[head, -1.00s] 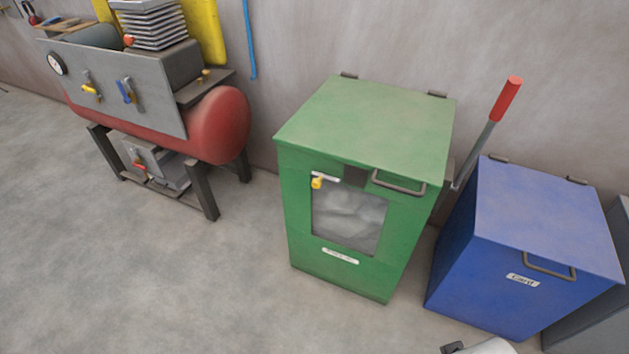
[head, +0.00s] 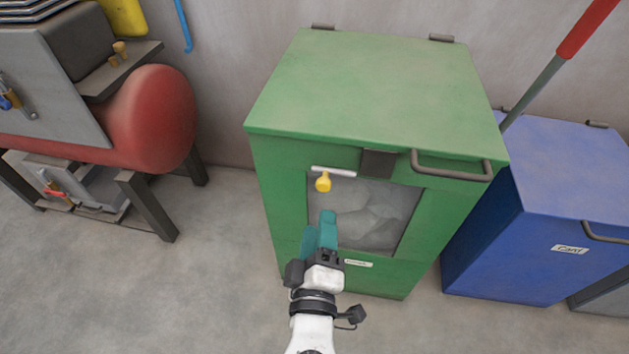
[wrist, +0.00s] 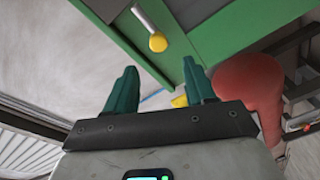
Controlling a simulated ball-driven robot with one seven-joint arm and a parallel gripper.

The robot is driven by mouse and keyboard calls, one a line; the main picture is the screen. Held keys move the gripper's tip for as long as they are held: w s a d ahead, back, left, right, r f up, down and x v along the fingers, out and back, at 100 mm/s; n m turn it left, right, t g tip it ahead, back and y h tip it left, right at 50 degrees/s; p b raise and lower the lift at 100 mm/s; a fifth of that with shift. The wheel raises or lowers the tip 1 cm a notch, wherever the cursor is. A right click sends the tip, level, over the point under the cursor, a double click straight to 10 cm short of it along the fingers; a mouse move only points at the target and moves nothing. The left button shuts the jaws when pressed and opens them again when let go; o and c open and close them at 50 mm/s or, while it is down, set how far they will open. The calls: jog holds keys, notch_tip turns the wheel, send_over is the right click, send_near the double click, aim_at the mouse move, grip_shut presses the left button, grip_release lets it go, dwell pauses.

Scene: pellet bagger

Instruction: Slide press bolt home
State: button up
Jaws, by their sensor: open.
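The green press box (head: 370,95) stands against the wall with its lid down. On its front, near the top left of the window, is the bolt, a pale horizontal rod (head: 333,171) with a yellow knob (head: 323,183) hanging below it. The rod (wrist: 145,18) and knob (wrist: 157,42) also show at the top of the wrist view. A dark block (head: 378,163) sits just right of the rod. My gripper (head: 319,230) is open and empty below the knob, in front of the window. Its teal fingers are apart in the wrist view (wrist: 160,85) and do not touch the knob.
A grey bar handle (head: 452,172) sticks out at the lid's front right. A red-gripped lever (head: 585,28) rises at the box's right side, beside a blue bin (head: 490,240). A red tank (head: 160,120) stands at left. The floor in front is clear.

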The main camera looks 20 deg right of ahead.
aim_at(323, 188)
jog(key=x, duration=1)
jog(key=shift+w+d, duration=0.15)
jog(key=shift+c, duration=0.5)
grip_shut()
